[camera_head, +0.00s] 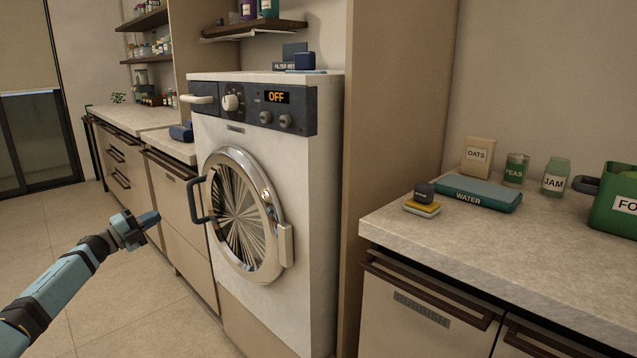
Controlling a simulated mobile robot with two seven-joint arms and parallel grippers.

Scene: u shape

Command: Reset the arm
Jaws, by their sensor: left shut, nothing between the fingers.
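My left arm comes in from the lower left. Its gripper (150,219) is shut and empty, held in the air in front of the washing machine and left of its round door. The washing machine (310,170) is white with a dark panel whose display reads OFF. Its round glass door (245,215) looks closed, with a dark handle (198,200) on its left side. The gripper appears apart from the handle, though the depth between them is hard to judge. My right gripper is not in view.
A right counter (400,228) bears a WATER case (478,196), OATS box (478,155), PEAS can (516,170), JAM jar (555,177) and green container (615,200). A tall panel (400,100) stands beside the machine. Open tiled floor (130,300) lies at lower left.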

